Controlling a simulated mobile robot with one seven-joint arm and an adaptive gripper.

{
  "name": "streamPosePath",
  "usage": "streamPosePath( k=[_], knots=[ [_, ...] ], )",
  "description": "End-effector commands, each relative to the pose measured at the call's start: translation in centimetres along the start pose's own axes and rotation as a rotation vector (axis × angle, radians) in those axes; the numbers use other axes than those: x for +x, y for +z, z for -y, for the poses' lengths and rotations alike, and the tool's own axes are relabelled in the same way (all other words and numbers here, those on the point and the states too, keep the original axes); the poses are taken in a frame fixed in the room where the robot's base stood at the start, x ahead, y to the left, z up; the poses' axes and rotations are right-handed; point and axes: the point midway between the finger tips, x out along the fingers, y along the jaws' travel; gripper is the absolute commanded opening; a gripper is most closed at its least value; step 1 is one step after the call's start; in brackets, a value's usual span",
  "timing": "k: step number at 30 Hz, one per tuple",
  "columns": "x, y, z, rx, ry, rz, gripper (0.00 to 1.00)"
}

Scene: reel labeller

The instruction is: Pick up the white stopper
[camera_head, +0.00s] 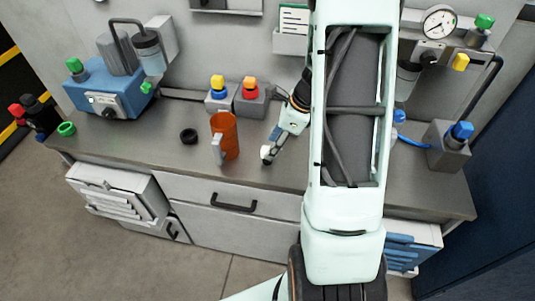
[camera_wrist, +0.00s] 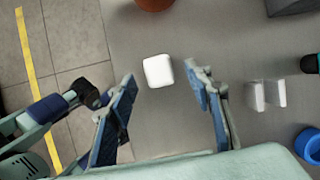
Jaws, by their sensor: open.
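The white stopper (camera_wrist: 158,70) is a small rounded block on the grey worktop, near its front edge. In the wrist view it lies just beyond and between my fingertips. In the head view a small white shape (camera_head: 266,153) at the tip of my gripper (camera_head: 277,139) appears to be it, partly hard to separate from the fingers. My gripper (camera_wrist: 161,80) is open, its two blue-padded fingers spread to either side of the stopper, with clear space on both sides. I cannot tell the height of the fingertips above the worktop.
Yellow- and red-capped holders (camera_head: 251,96) stand behind.

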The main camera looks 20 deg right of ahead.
Motion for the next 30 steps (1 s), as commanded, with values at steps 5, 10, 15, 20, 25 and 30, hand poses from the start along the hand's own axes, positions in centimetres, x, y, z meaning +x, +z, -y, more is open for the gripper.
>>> streamPosePath(
  k=[5,10,15,20,25,30],
  knots=[
    [2.6,-0.2,-0.3,0.004,0.005,0.000,0.46],
    [4.3,-0.1,-0.2,0.001,0.002,0.000,0.46],
    [4.6,-0.2,-0.1,0.000,0.000,-0.001,0.46],
    [4.6,-0.2,-0.1,0.000,0.000,-0.001,0.41],
    [4.5,-0.1,-0.1,0.000,0.000,-0.001,0.22],
    [4.5,-0.1,-0.1,0.000,0.000,-0.001,0.03]
  ],
)
